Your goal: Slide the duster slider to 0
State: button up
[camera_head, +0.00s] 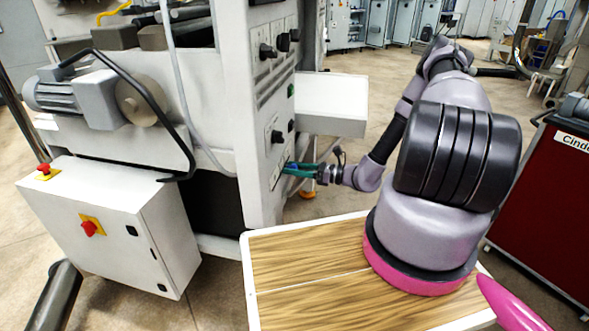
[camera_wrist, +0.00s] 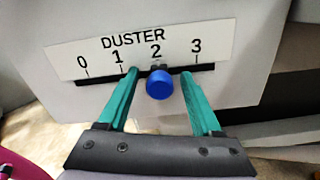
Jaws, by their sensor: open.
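The duster slider has a round blue knob (camera_wrist: 160,85), which sits at about the 2 mark in the wrist view. Its black slot (camera_wrist: 100,80) runs under a white label (camera_wrist: 75,57) reading DUSTER with marks 0, 1, 2 and 3, 0 at the left. My gripper (camera_wrist: 159,74) has two green fingers, open, one on each side of the knob. Gaps show between the knob and both fingers. In the head view my gripper (camera_head: 289,168) reaches the side panel of the machine (camera_head: 262,150); the knob cannot be made out there.
Several black knobs (camera_head: 267,51) stick out of the panel above my gripper. A white shelf-like box (camera_head: 335,100) juts out behind it. A grey cabinet with a red button (camera_head: 90,228) stands at left. A red cabinet (camera_head: 540,200) stands at right.

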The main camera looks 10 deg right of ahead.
jog(key=shift+c, duration=0.3)
grip_shut()
dwell(1.1)
